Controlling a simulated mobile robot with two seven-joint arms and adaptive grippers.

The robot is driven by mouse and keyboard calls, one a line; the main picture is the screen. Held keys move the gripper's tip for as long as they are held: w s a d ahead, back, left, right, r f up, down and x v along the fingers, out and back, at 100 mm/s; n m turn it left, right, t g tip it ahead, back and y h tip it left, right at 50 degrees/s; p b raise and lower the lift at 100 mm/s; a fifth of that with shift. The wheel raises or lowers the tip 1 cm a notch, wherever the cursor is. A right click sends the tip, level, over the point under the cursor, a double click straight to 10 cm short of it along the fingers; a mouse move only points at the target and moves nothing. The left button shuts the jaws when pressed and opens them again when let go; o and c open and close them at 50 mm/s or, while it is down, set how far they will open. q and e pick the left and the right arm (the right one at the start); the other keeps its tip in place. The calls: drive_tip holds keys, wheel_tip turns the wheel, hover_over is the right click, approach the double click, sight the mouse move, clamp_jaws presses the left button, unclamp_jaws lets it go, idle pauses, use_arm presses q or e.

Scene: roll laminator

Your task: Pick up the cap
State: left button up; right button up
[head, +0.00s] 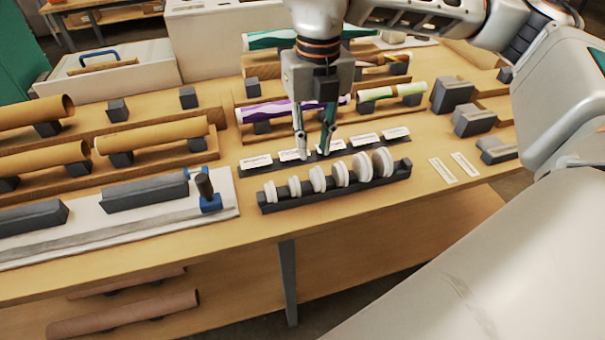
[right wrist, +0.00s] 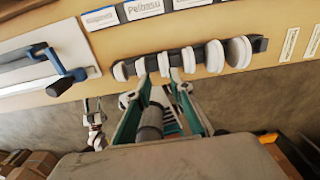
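Several white round caps (head: 341,173) stand on edge in a row in a dark slotted rack (head: 336,196), growing larger toward the right. They also show in the right wrist view, including one cap (right wrist: 163,63) beyond the gap between my fingers. My right gripper (head: 314,153) points down just behind the left half of the row. Its two fingers are apart with nothing visible between them. It also shows in the right wrist view (right wrist: 160,80), with the fingertips close to the caps. I cannot tell whether they touch. My left gripper is not clearly seen in either view.
White label cards (head: 365,140) lie on a dark strip behind the rack. Cardboard tubes (head: 152,136) and printed rolls (head: 392,92) rest on dark blocks around it. A flat bench device with a blue handle (head: 209,201) lies left. The table front before the rack is clear.

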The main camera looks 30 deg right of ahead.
drive_tip(key=f, duration=0.5)
drive_tip(key=d+f, duration=0.1)
drive_tip(key=f, duration=0.1)
drive_tip(key=shift+f, duration=0.35)
drive_tip(key=shift+a, duration=0.1)
clamp_jaws()
